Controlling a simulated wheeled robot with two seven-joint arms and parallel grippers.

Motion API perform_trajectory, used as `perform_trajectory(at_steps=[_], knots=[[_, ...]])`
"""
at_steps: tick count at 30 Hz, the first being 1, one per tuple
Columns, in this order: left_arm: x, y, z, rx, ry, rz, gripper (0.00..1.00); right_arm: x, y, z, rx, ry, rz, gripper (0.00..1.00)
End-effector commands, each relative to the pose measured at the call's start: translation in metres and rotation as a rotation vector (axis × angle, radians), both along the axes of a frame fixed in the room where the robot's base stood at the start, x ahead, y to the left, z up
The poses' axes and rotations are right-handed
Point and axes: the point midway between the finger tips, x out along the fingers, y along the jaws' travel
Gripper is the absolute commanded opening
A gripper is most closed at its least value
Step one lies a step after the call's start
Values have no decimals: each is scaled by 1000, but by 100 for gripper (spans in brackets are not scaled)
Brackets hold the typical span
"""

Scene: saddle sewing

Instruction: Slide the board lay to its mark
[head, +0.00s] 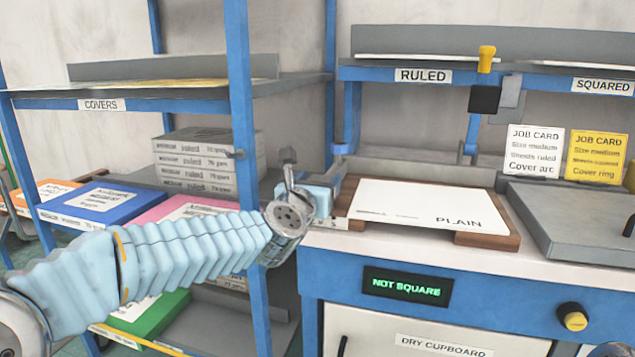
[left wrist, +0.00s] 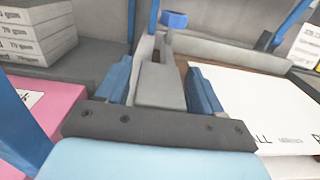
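A stack of white sheets marked PLAIN (head: 425,205) lies on a brown wooden board (head: 488,240) on the bench. At the board's left end, my left gripper (head: 318,195) hides most of what is there. In the left wrist view, a grey block with an upright post (left wrist: 160,86), which looks like the board lay, stands between the blue fingers of my left gripper (left wrist: 162,92). A gap shows on the block's left side; contact on its right side is hard to tell. The mark cannot be made out. My right gripper is not in view.
A lit display (head: 407,286) on the bench front reads NOT SQUARE. A blue rack post (head: 250,150) stands close beside my left arm. A grey slab (head: 575,220) lies right of the board, below two job cards (head: 535,152).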

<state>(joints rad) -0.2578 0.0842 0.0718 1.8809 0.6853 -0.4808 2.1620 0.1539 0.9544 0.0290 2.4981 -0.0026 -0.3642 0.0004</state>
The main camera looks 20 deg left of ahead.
Motion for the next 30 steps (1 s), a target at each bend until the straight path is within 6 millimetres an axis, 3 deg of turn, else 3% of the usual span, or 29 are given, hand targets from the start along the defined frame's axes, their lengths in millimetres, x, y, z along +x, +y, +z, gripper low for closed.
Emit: perform_trajectory(at_steps=[1,10,18,26,27,30], knots=[[0,0,0,0,0,0,58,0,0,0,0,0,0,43],[0,0,0,0,0,1,14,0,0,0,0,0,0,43],[-1,-25,-1,0,-1,-2,14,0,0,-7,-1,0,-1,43],[-1,-26,0,2,0,-2,14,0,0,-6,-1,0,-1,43],[-1,-26,0,2,0,-2,56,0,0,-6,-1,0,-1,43],[-1,-26,0,1,0,-2,72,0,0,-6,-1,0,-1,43]])
